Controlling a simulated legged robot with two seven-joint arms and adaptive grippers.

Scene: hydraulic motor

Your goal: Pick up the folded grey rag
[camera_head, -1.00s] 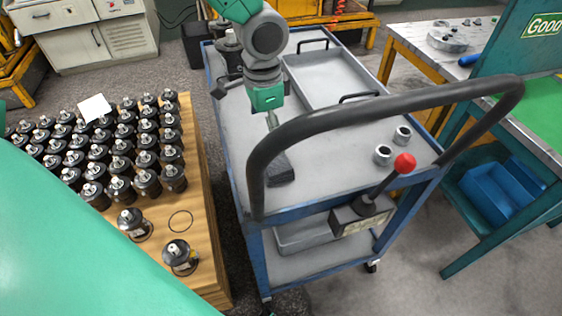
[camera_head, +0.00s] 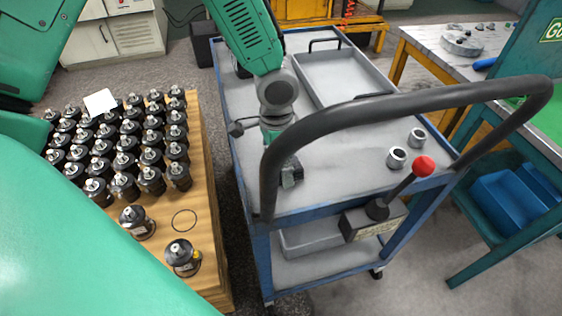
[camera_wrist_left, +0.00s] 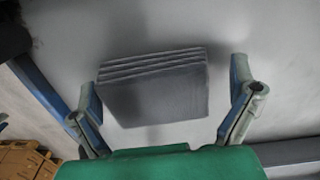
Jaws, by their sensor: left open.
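The folded grey rag (camera_wrist_left: 155,92) lies on the cart's grey top. In the left wrist view it is a dark stack of several folded layers, centred between my fingers. My left gripper (camera_wrist_left: 165,82) is open, with one finger on each side of the rag and visible gaps to both sides. In the head view my left gripper (camera_head: 290,174) points down at the near left part of the cart top, behind the black handle bar, and mostly hides the rag. How far the fingertips are above the cart top I cannot tell. My right gripper is not in view.
The cart (camera_head: 335,195) has a curved black handle (camera_head: 400,105) across its near end. A red-knobbed lever (camera_head: 424,166) and two metal rings (camera_head: 397,157) are to the right. A wooden pallet (camera_head: 205,215) with several black motor parts stands at left.

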